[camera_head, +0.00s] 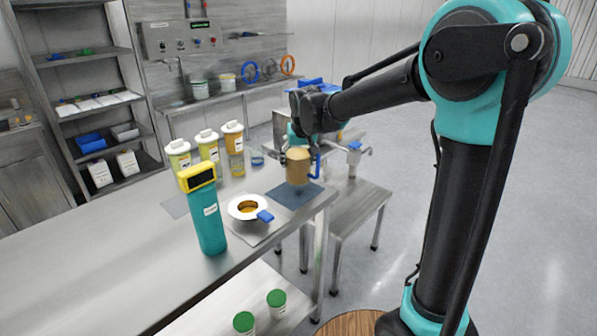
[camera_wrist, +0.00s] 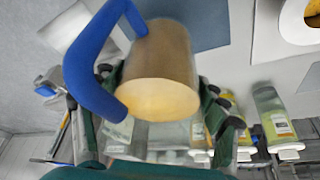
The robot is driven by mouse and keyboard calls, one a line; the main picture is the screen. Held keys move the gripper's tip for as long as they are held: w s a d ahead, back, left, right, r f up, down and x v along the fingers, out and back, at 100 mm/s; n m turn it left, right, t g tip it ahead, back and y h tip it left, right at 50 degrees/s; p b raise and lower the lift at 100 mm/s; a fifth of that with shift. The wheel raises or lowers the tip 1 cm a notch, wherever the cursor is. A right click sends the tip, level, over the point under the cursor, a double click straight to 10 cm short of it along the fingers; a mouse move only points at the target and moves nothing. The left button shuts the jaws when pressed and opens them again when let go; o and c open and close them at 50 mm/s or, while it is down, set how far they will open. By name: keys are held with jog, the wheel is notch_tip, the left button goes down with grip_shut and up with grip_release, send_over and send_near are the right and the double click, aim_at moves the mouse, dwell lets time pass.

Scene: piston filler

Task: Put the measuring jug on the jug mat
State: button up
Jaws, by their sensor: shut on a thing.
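The measuring jug (camera_head: 298,166) is a tan cylinder with a blue handle. In the wrist view the jug (camera_wrist: 165,65) sits between the fingers of my gripper (camera_wrist: 160,95), its blue handle on the left. In the head view my gripper (camera_head: 298,140) is at the top of the jug, which looks upright. The jug mat (camera_head: 283,197) is a dark blue-grey square near the table's right end. The jug appears over the mat's back part; I cannot tell whether its base touches. The mat (camera_wrist: 200,18) also shows behind the jug in the wrist view.
A white round funnel-like piece (camera_head: 235,208) with a blue tab stands left of the mat. A teal cylinder with a yellow top (camera_head: 208,220) is farther left. Several capped bottles (camera_head: 207,145) stand behind. A lower side table (camera_head: 355,196) is at the right.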

aim_at(301, 152)
jog(key=shift+f, duration=1.95)
jog(key=shift+f, duration=0.1)
jog(key=o, duration=1.9)
jog(key=v, duration=1.2)
jog(key=s+d+f+m, duration=0.1)
jog(key=s+d+f, duration=0.45)
jog(key=d, duration=0.25)
jog(key=s+d+f+m, duration=0.1)
jog(key=s+d+f, duration=0.3)
jog(key=d+f, duration=0.3)
jog(key=shift+m+h, duration=0.6)
jog(key=s+d+f, duration=0.3)
jog(key=s, duration=0.1)
jog(key=s+d+f, duration=0.3)
jog(key=s, duration=0.1)
jog(key=s+d+f, duration=0.3)
jog(key=s, duration=0.1)
jog(key=shift+s+d, duration=0.3)
jog(key=shift+s, duration=0.1)
